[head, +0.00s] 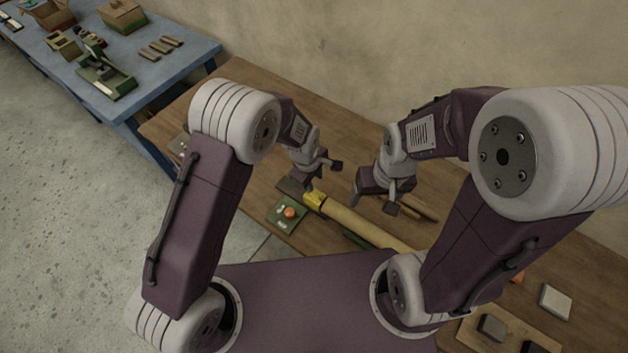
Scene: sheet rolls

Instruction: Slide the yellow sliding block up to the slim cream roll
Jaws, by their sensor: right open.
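The yellow sliding block (315,199) sits on the wooden table at the upper left end of the slim cream roll (362,225). They look close together; I cannot tell whether they touch. The roll runs down to the right, and its lower end is hidden behind my body. My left gripper (321,174) is just above the yellow block, with its fingers apart and nothing visible between them. My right gripper (373,202) is open and empty, above and to the right of the roll.
A green plate with an orange button (289,212) lies left of the roll. A dark flat strip (290,187) lies beyond the block. Thin brown sticks (422,208) lie right of the roll. A grey-white block (555,301) sits at the lower right. A blue table (185,75) stands upper left.

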